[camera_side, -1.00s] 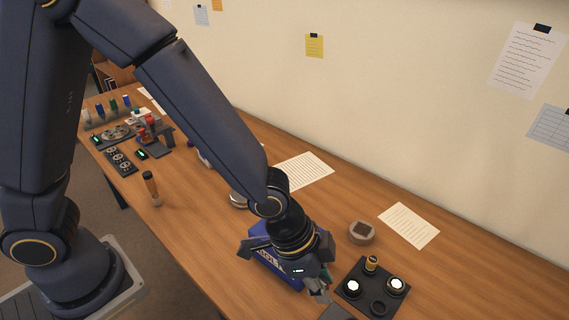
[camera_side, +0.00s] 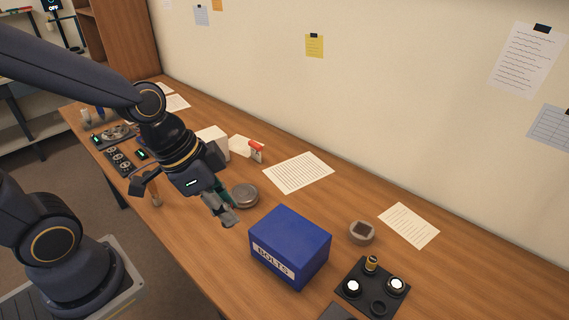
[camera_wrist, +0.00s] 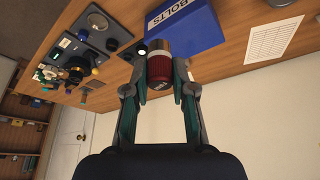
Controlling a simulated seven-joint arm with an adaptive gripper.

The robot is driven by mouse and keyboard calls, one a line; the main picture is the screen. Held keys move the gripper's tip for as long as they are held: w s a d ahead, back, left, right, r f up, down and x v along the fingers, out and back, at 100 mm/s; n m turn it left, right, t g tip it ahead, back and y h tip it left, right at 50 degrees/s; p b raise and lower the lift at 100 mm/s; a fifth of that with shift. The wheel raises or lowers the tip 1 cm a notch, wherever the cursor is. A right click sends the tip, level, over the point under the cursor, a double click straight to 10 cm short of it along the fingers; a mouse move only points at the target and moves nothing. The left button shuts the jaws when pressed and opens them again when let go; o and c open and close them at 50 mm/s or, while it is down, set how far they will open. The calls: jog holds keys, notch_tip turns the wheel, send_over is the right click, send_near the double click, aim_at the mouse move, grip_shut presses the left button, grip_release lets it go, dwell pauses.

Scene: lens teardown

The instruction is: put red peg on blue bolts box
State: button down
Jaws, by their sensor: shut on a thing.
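The blue bolts box (camera_side: 289,246) stands closed on the table in the side view, its white BOLTS label facing front. It also shows at the top of the wrist view (camera_wrist: 185,32). The red peg (camera_wrist: 159,71), ribbed red with a brass-coloured part, sits between my fingers in the wrist view. My gripper (camera_wrist: 160,82) is shut on it. In the side view my gripper (camera_side: 227,213) is to the left of the box, apart from it, and the peg cannot be made out there.
A round metal tin (camera_side: 245,196) stands beside my gripper. A black tray (camera_side: 373,287) with round parts lies right of the box, with a round grey-brown part (camera_side: 362,232) behind it. A red-and-white item (camera_side: 256,151) and paper sheets (camera_side: 298,172) lie farther back.

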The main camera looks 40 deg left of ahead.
jog(key=shift+w+a+r, duration=0.1)
jog(key=shift+w+a, duration=0.15)
jog(key=shift+a, duration=0.2)
jog(key=w+d+f, duration=0.1)
jog(key=w+f, duration=0.2)
jog(key=w, duration=0.1)
jog(key=w+d+f, duration=0.1)
jog(key=w+f, duration=0.2)
jog(key=w, duration=0.1)
jog(key=w+d+f, duration=0.1)
jog(key=w+f, duration=0.2)
jog(key=w, duration=0.1)
jog(key=shift+w+d+f, duration=0.15)
jog(key=shift+w, duration=0.2)
jog(key=shift+w+f+n, duration=0.15)
jog(key=shift+f, duration=0.8)
jog(key=shift+w+f+n, duration=0.15)
jog(key=shift+f, duration=0.8)
jog(key=shift+f, duration=0.1)
jog(key=c, duration=1)
grip_release()
jog(key=shift+o, duration=0.2)
